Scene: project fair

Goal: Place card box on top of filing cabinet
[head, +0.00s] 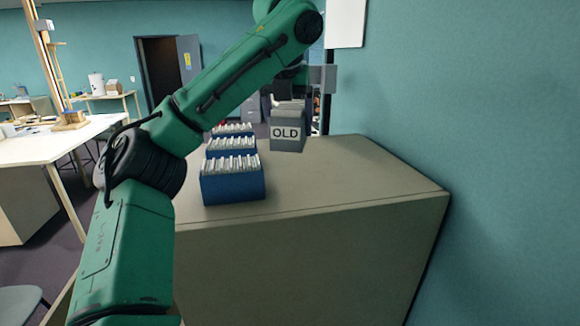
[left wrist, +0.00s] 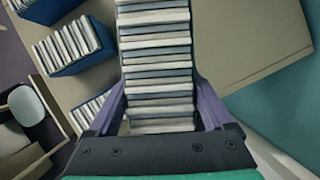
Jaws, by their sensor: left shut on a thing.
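The card box (head: 286,138) is grey with a white "OLD" label on its front. In the head view it is over the far part of the filing cabinet's beige top (head: 345,175), to the right of the blue boxes. I cannot tell whether its bottom touches the top. My left gripper (left wrist: 158,108) is shut on the card box, with a finger on each side. In the left wrist view the row of cards in the card box (left wrist: 155,60) runs between the fingers. In the head view my arm partly hides the gripper. My right gripper is not in view.
Several blue boxes full of cards (head: 232,185) stand in a row along the left side of the cabinet top. A teal wall (head: 480,150) rises close on the right. The front right of the top is clear. A white table (head: 50,150) stands at left.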

